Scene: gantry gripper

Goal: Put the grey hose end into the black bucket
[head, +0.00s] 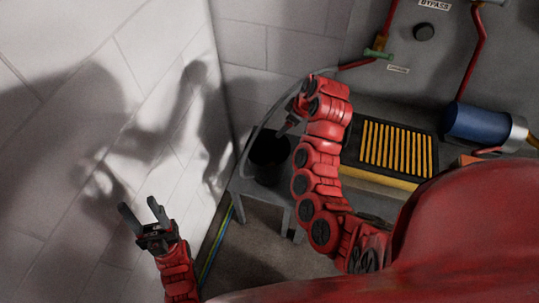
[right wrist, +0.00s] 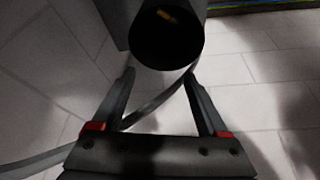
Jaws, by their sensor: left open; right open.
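The black bucket (head: 268,158) stands on a grey stand beside the wall corner, left of my right arm. In the right wrist view a dark round opening, which looks like the bucket (right wrist: 168,42), lies just beyond the fingertips. The grey hose (head: 262,113) curves from the pipework down the left side of the bucket. In the right wrist view the hose (right wrist: 152,108) crosses behind the open fingers, not gripped. I cannot make out its end. My right gripper (right wrist: 160,76) is open above the bucket. My left gripper (head: 142,215) is open and empty, well left of the bucket.
A black panel with yellow slats (head: 398,148) and a blue cylinder (head: 476,122) lie right of my right arm. A red pipe with a green fitting (head: 377,53) is on the back wall. White tiled wall (head: 60,150) closes off the left. Floor shows below the stand.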

